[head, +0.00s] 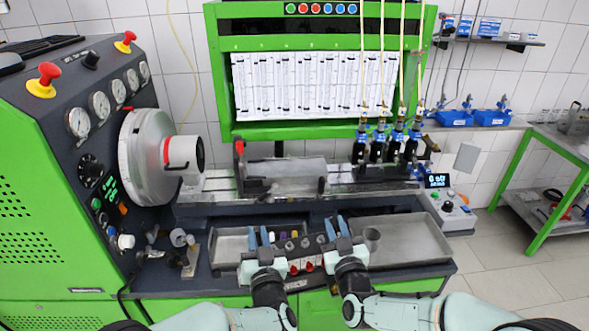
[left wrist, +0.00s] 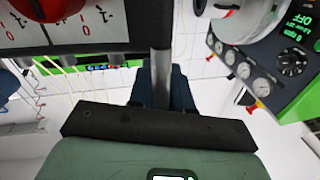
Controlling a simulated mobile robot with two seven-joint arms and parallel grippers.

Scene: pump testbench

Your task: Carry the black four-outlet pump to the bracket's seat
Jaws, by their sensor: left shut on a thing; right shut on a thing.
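The black four-outlet pump (head: 296,252) is held level between my two grippers, above the front tray in the head view. Red caps show on its near side and several coloured fittings on top. My left gripper (head: 260,238) is shut on its left end, and my right gripper (head: 337,228) is shut on its right end. In the left wrist view, a dark body with white marked plates and a red cap (left wrist: 50,8) fills the upper left, close to the left gripper (left wrist: 163,88). The bracket (head: 250,184), black with a red-topped post, stands on the bench bed behind; its seat is hard to make out.
A large grey drive with a chuck (head: 150,155) stands left of the bracket. Several blue-topped injectors (head: 390,145) stand at its right. The metal tray (head: 415,240) lies in front, with a small cup (head: 372,236). A small control box (head: 447,208) sits at right.

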